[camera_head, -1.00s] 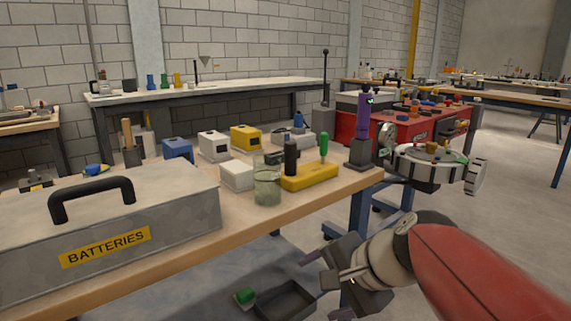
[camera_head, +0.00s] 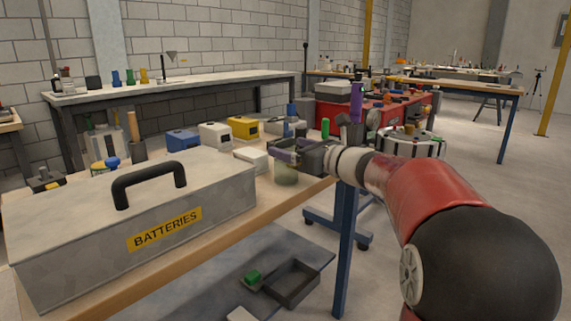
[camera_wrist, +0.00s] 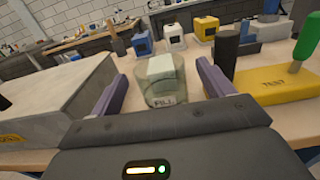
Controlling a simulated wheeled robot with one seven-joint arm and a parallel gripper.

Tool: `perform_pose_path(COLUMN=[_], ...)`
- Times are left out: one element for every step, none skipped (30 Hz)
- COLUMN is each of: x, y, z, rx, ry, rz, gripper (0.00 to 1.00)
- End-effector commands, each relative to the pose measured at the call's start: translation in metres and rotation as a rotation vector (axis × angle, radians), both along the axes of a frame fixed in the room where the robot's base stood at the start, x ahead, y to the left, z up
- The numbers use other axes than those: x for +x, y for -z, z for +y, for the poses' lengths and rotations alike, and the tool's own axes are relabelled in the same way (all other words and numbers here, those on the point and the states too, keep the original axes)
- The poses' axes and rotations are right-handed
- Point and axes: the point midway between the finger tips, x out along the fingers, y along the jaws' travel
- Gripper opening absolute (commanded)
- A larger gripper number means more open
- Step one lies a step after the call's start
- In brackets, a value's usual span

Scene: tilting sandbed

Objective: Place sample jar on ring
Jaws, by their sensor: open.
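The sample jar (camera_wrist: 166,84) is a greenish clear glass jar with a label on its front. It stands upright on the wooden workbench, between and just ahead of my open fingers in the wrist view. In the head view the jar (camera_head: 286,176) is partly hidden behind my gripper (camera_head: 286,150). My gripper also shows in the wrist view (camera_wrist: 160,90), with its two purple fingers spread on either side of the jar and no visible contact. I cannot make out a ring for certain in either view.
A large grey batteries case (camera_head: 130,215) stands left of the jar. A yellow block (camera_wrist: 275,85) with a green-handled tool is close on the right. White, blue and yellow boxes stand behind. A red cabinet (camera_head: 340,115) and a round drum-like device (camera_head: 410,143) are beyond the bench.

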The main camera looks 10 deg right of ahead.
Motion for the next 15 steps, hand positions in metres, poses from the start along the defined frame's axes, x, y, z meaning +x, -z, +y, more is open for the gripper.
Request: perform_pose_path(x=[0.006,0.01,0.016,0.02,0.023,0.028,0.03,0.032,0.033,0.034,0.034,0.033,0.033,0.033,0.033], y=[0.0,-0.001,0.0,0.0,0.0,-0.001,0.0,0.0,0.0,0.0,0.0,0.0,0.0,0.0,0.0], z=[0.005,0.007,0.011,0.014,0.017,0.02,0.021,0.023,0.024,0.024,0.024,0.024,0.024,0.024,0.024], rx=[0.0,-0.001,-0.001,-0.001,-0.001,-0.001,-0.001,-0.001,-0.001,-0.001,-0.001,-0.001,-0.001,-0.001,-0.001], ry=[-0.004,-0.003,-0.004,-0.004,-0.004,-0.003,-0.003,-0.002,-0.002,-0.001,-0.001,0.0,-0.001,-0.001,-0.001], rz=[0.001,0.001,0.001,0.001,0.001,0.001,0.001,0.001,0.001,0.0,0.0,0.0,0.0,0.0,0.0], gripper=[0.8,0.8,0.8,0.8,0.8,0.8,0.8,0.8,0.8,0.8,0.8,0.8,0.8,0.8,0.78])
